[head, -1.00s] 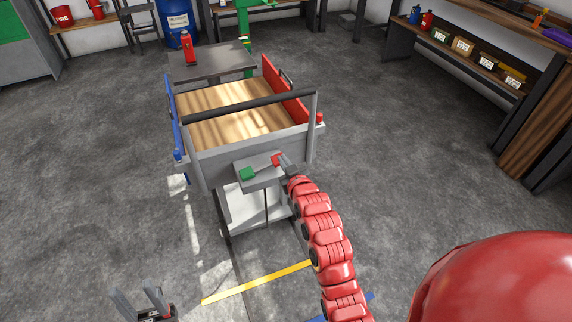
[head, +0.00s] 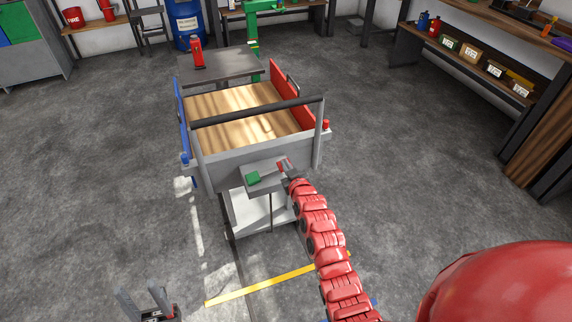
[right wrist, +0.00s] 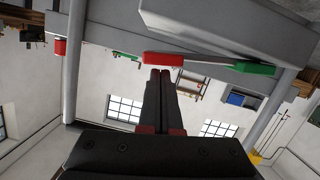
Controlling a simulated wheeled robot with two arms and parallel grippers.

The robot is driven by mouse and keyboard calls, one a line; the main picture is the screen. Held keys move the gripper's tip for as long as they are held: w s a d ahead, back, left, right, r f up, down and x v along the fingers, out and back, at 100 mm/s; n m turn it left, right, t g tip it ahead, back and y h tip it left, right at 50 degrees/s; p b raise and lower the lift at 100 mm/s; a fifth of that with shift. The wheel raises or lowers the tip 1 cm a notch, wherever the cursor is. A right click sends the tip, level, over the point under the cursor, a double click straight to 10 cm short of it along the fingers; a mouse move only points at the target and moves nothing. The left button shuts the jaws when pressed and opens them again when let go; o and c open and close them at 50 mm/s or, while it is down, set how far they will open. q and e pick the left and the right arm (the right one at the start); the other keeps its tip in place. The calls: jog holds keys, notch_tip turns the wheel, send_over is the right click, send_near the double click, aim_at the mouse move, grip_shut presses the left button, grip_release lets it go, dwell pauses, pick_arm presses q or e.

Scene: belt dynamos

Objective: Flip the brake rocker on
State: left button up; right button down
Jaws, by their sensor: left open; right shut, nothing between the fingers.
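The brake rocker sits on a grey box (head: 268,180) on the near end of a cart. It has a green pad (head: 252,177) on the left and a red pad (head: 283,162) on the right. The right wrist view shows the red pad (right wrist: 163,59) and green pad (right wrist: 255,68) joined by a thin grey bar. My right gripper (right wrist: 160,72) is shut and empty, its tips right at the red pad; I cannot tell if they touch. My left gripper (head: 143,292) is open and empty at the lower left, far from the rocker.
The cart has a wooden bed (head: 245,107), a dark crossbar (head: 258,111), a blue left side and a red right side (head: 290,95). A grey table (head: 220,68) with a red bottle (head: 196,52) stands behind it. The floor on both sides is clear.

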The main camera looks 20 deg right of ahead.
jog(key=shift+f+b, duration=0.2)
jog(key=shift+b, duration=0.15)
jog(key=m+b, duration=0.1)
jog(key=b, duration=0.1)
jog(key=d+f+m+b, duration=0.1)
jog(key=b, duration=0.1)
jog(key=m+y+b, duration=0.1)
jog(key=b, duration=0.1)
jog(key=shift+d+f+b, duration=0.15)
jog(key=shift+f+b, duration=0.1)
jog(key=shift+b, duration=0.05)
jog(key=shift+r, duration=0.1)
jog(key=shift+w+r+p, duration=0.1)
jog(key=shift+r+p, duration=0.3)
jog(key=shift+r, duration=0.15)
jog(key=r, duration=0.2)
jog(key=r+p, duration=0.1)
jog(key=shift+w+d+r, duration=0.1)
jog(key=shift+w+d, duration=0.05)
jog(key=shift+d, duration=0.1)
jog(key=b+v, duration=0.1)
jog(key=v, duration=0.9)
jog(key=shift+s+d+f, duration=0.2)
jog(key=shift+f, duration=0.1)
